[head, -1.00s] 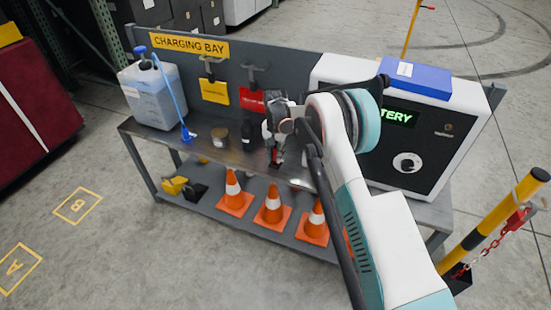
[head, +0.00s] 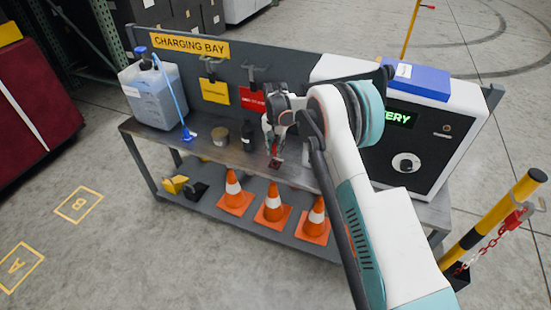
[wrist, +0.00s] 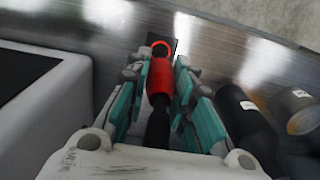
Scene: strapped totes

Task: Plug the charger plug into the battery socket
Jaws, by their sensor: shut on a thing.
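The charger plug (wrist: 160,82) is red with a black rear part, and it lies between the teal fingers of my gripper (wrist: 161,64) in the wrist view. My gripper is shut on it. A red ring shows at its far end, against a small dark piece on the bench; whether they touch is unclear. In the head view my gripper (head: 274,147) points down over the bench, with a small red part (head: 276,163) below the fingertips. The battery (head: 437,157) is a white-edged box with a black front at the right. A round pale fitting (head: 407,162) is on that front; I cannot tell if it is the socket.
The metal bench (head: 225,170) carries a jug (head: 155,95), a tan tin (head: 220,134) and a black bottle (head: 248,135) left of my gripper. A blue box (head: 417,78) lies on the battery. Orange cones (head: 272,208) stand on the lower shelf. A yellow-black post (head: 495,227) stands at right.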

